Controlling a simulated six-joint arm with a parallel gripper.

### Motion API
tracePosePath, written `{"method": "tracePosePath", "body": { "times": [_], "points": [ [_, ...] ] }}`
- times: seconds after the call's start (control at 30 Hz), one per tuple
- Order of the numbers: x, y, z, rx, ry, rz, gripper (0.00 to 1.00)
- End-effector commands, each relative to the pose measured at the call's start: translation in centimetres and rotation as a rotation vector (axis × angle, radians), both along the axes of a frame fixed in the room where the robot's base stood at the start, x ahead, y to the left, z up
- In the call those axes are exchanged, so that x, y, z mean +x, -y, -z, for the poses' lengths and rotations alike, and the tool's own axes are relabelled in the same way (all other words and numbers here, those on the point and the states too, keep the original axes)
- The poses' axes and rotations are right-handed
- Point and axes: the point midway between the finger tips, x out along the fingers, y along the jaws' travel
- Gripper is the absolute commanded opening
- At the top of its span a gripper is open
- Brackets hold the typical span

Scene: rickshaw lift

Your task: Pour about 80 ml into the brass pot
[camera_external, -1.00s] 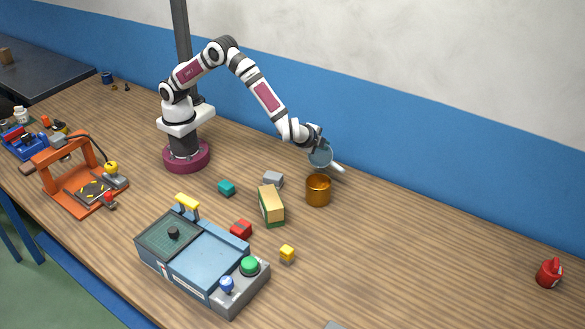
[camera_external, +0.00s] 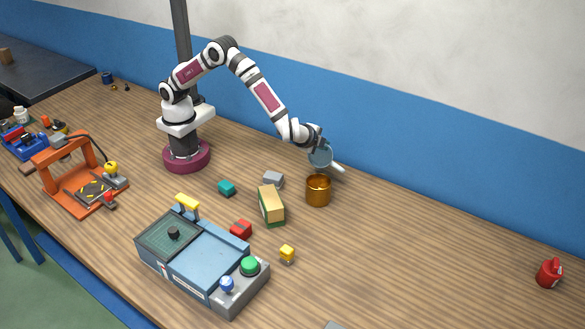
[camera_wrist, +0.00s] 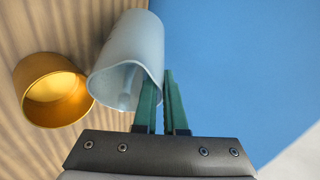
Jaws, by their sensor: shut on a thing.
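The brass pot (camera_external: 318,190) stands upright on the wooden table, in front of the arm's end. It also shows in the wrist view (camera_wrist: 54,92), at the left, with its open mouth visible. My gripper (camera_external: 318,143) is shut on a pale blue-grey translucent jug (camera_external: 320,156), held above and just behind the pot. In the wrist view my green gripper fingers (camera_wrist: 160,98) are at the side of the jug (camera_wrist: 130,52), which is tilted with its mouth near the pot. A pale handle-like part sticks out at the jug's right. I cannot make out a stream or the liquid level.
A tan and green box (camera_external: 271,205) stands left of the pot, with a grey block (camera_external: 273,180) behind it. Teal (camera_external: 227,188), red (camera_external: 241,229) and yellow (camera_external: 287,253) blocks lie nearby. A blue-grey machine (camera_external: 200,262) fills the front.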

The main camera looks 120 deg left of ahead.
Motion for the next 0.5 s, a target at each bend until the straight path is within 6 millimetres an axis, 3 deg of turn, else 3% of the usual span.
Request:
{"method": "tracePosePath", "body": {
  "times": [0.5],
  "points": [
    [-0.05, -0.17, -0.08, -0.028, 0.017, -0.001, 0.00]
  ]
}}
